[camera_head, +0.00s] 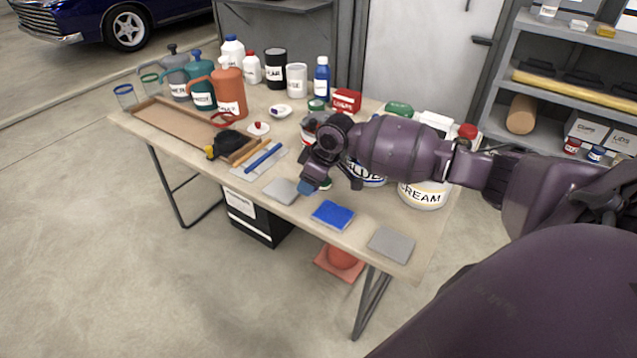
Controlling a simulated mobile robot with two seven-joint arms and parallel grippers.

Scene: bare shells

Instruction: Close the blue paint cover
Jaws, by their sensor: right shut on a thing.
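A paint can marked BLUE (368,181) stands on the table behind my right arm. Its top is hidden by the arm, so I cannot see how its cover sits. My right gripper (307,187) is left of the can, low over the table, fingers pointing down. It is shut on a small blue thing (305,188); too little shows to tell whether this is the cover. My left gripper is not in view.
A CREAM can (424,194) stands to the right of the blue can. A blue pad (332,214) and grey pads (391,245) lie along the table's (352,242) front edge. Several bottles and jugs (229,92) crowd the back left, beside a shallow brown tray (175,127).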

